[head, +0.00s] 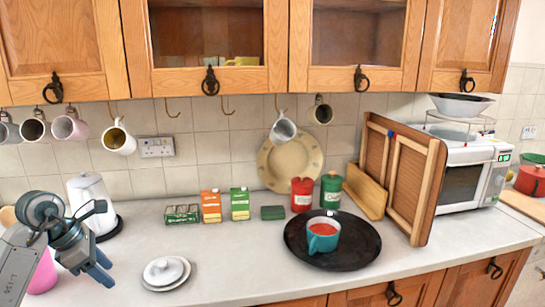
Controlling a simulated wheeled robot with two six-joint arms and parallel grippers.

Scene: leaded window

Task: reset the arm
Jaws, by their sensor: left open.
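My left gripper (99,269) is at the lower left in the head view, held above the left end of the counter. Its blue-grey fingers point down and to the right, apart and with nothing between them. A pink container (42,272) is partly hidden behind my left arm. My right gripper is not in view.
A teal mug (323,236) with red contents stands on a black round tray (346,262). Mugs hang under the cupboards. The front middle counter (235,275) is clear.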

